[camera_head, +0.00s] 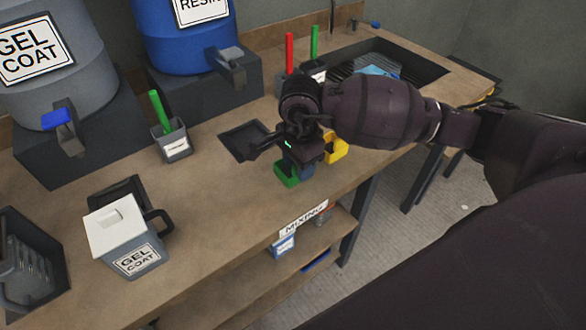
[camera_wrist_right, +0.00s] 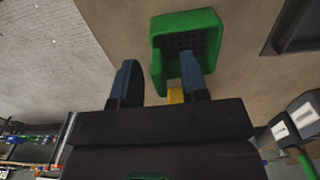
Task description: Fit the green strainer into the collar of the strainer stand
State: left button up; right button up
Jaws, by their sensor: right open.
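The green strainer (camera_head: 286,175) is on the bench near its front edge, partly hidden by my right gripper (camera_head: 298,168). In the right wrist view it is a square green cup with a dark mesh (camera_wrist_right: 188,20). My right gripper (camera_wrist_right: 157,72) is open, its two blue fingers apart. In that view one wall of the strainer shows between the fingertips, and one finger overlaps its inside. Contact cannot be told. I cannot clearly pick out the strainer stand; a dark frame (camera_head: 112,190) stands behind the gel coat container. My left gripper is not in view.
A yellow strainer (camera_head: 338,147) sits close beside the green one. A dark recess (camera_head: 240,143) lies behind. The gel coat container (camera_head: 128,243) stands at front left. A cup with a green handle (camera_head: 173,143) and large drums line the back. Open bench lies between.

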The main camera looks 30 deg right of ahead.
grip_shut()
